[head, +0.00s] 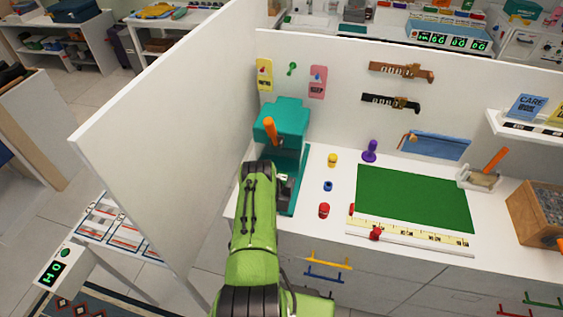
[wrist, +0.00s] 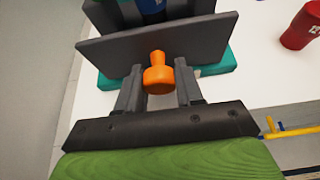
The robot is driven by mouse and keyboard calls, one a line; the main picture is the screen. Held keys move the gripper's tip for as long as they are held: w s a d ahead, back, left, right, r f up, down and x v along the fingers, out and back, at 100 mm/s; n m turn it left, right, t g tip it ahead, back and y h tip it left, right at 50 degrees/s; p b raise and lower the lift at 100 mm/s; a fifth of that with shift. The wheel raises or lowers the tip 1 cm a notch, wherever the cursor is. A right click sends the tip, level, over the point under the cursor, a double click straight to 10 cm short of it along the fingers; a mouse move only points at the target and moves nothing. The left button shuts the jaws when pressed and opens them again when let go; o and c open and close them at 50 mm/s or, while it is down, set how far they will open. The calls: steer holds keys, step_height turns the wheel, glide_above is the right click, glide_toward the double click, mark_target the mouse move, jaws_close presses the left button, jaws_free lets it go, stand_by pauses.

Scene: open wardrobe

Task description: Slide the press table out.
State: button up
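The teal press (head: 283,118) with an orange lever stands on the white counter, left of the green mat. Its table shows in the wrist view as a dark plate (wrist: 110,47) above a teal base (wrist: 215,64). An orange knob (wrist: 158,78) sticks out from the plate's front towards me. My gripper (wrist: 159,84) has one finger on each side of this knob, and both appear to touch it. In the head view my green arm reaches the press from the front and hides the table's front and the knob.
A red bottle (head: 324,210), a blue piece (head: 328,186) and a yellow bottle (head: 333,160) stand just right of the press. A white partition (head: 165,140) rises to the left. Drawers with a yellow handle (head: 328,259) lie below the counter edge.

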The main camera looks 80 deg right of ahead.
steer(key=shift+a+r, duration=0.1)
steer(key=shift+a+p, duration=0.4)
steer(key=shift+p, duration=0.05)
steer(key=shift+o, duration=1)
steer(key=shift+a, duration=0.6)
steer(key=shift+o, duration=1.2)
steer(key=shift+a, duration=0.6)
